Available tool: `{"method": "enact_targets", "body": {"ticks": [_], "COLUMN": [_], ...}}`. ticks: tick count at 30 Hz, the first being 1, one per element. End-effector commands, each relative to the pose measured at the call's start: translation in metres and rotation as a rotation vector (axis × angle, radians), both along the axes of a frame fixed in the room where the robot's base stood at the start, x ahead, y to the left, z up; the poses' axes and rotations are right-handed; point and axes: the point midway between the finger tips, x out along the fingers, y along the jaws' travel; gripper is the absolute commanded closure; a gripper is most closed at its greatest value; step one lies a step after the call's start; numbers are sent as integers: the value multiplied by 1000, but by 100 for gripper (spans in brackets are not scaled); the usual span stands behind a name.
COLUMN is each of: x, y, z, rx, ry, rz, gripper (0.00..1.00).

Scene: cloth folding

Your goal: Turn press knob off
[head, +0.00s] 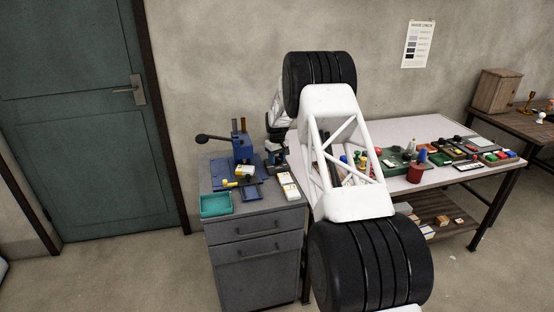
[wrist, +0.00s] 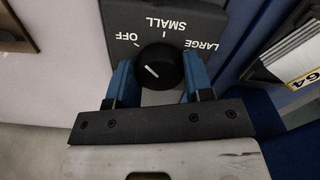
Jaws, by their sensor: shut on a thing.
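In the wrist view, a round black knob (wrist: 160,66) sits on a dark panel (wrist: 126,18) lettered OFF, SMALL and LARGE. The knob's white line slants, its upper end toward OFF. My gripper (wrist: 158,80) has its blue fingers on either side of the knob, shut on it. In the head view, a blue press (head: 240,148) with a black ball-ended lever stands on a grey drawer cabinet (head: 253,228). My gripper is just right of the press there, partly hidden and small; the knob cannot be made out.
A teal tray (head: 215,205) and a white-and-yellow box (head: 289,188) lie on the cabinet top. A workbench (head: 440,181) with many small items is to the right, partly behind my arm. In the wrist view, a blue part (wrist: 232,45) rises close right of the panel.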

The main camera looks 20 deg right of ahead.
Motion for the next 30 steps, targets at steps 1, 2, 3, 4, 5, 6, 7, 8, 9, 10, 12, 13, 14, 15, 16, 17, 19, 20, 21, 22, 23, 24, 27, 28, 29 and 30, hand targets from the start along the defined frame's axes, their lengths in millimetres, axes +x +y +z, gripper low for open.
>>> {"method": "enact_targets", "body": {"ticks": [1, 2, 3, 4, 5, 6, 7, 8, 9, 10, 12, 13, 14, 15, 16, 17, 19, 20, 21, 22, 23, 24, 27, 28, 29, 30], "x": [0, 0, 0, 0, 0, 0, 0, 0, 0, -1, -1, 0, 0, 0, 0, 0, 0, 0, 0, 0, 0, 0, 0, 0, 0, 0], "y": [0, 0, 0, 0, 0, 0, 0, 0, 0, 0, 0, 0, 0, 0, 0, 0, 0, 0, 0, 0, 0, 0, 0, 0, 0, 0], "z": [-1, -1, -1, -1, -1, -1, -1, -1, -2, -2, -2, -1, -1, -1, -1, -1, -1, -1, -1, -1, -1, -1, -1, -1, -1, -1], "rx": [0, 0, 0, 0, 0, 0, 1, 1, 1, 1, 1, 1, 1, 1, 1, 1, 1, 1, 1, 1, 1, 1, 1, 1, 1, 1], "ry": [1, 1, 0, 1, 1, 1, 1, 1, 1, 1, 1, 1, 1, 1, 1, 1, 1, 1, 1, 1, 1, 1, 1, 1, 1, 1], "rz": [38, 63, 93, 114, 134, 159, 177, 192, 212, 224, 249, 257, 265, 273, 278, 281, 286, 288, 289, 289, 289, 289, 288, 288, 288, 288], "gripper": [77, 77, 77, 77, 77, 77, 77, 77, 77, 77, 77, 77, 77, 77, 77, 77, 77, 77, 77, 77, 77, 77, 77, 77, 77, 47]}}
